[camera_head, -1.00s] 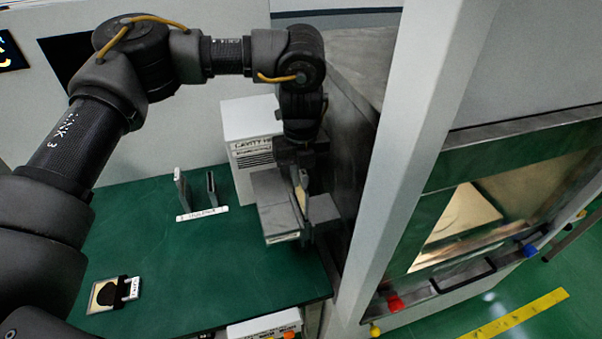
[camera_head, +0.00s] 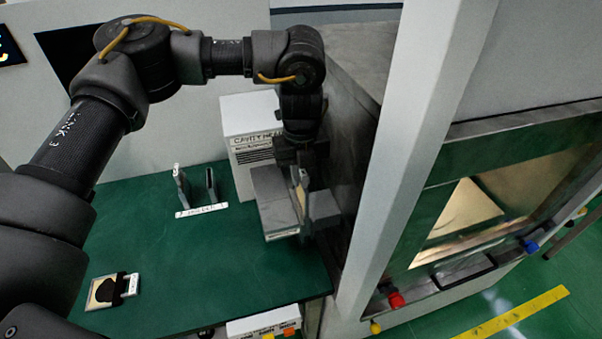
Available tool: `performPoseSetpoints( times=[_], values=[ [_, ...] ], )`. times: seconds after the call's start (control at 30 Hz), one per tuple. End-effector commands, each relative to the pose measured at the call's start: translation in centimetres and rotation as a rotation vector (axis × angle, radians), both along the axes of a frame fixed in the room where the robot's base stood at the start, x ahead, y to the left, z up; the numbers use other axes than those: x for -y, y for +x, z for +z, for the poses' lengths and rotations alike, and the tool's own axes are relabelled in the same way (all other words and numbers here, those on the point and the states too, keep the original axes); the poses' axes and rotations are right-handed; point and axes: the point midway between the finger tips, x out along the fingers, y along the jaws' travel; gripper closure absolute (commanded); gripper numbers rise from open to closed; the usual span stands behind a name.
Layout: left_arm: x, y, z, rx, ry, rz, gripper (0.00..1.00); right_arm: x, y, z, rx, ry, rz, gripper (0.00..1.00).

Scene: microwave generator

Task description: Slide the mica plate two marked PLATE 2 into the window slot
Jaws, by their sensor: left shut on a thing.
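My left gripper (camera_head: 300,172) points down beside the steel wall and is shut on a thin upright plate (camera_head: 301,194). Only a narrow pale and tan edge of this plate shows, and I cannot read a mark on it. The plate stands between a grey box-shaped part (camera_head: 273,200) on its left and a smaller grey part (camera_head: 323,207) on its right. The window slot cannot be made out clearly, and I cannot tell whether the plate is in it. Another plate with a dark patch (camera_head: 107,290) lies flat at the bench's front left. My right gripper is not in view.
A green bench (camera_head: 180,265) has free room at its middle. A rack with two upright parts (camera_head: 197,192) and a label strip stands behind. A white lettered box (camera_head: 249,135) is at the back. The steel cabinet (camera_head: 350,75) and a pale post (camera_head: 425,110) bound the right.

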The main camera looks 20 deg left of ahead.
Motion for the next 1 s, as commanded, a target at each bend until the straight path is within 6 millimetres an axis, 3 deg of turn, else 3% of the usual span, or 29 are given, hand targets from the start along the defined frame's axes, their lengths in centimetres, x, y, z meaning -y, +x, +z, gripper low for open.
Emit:
performPoseSetpoints(
  times=[1.0],
  values=[
    [0.0,0.0,-2.1,-0.001,-0.001,0.000,1.00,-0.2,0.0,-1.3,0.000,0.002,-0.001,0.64]
  ],
)
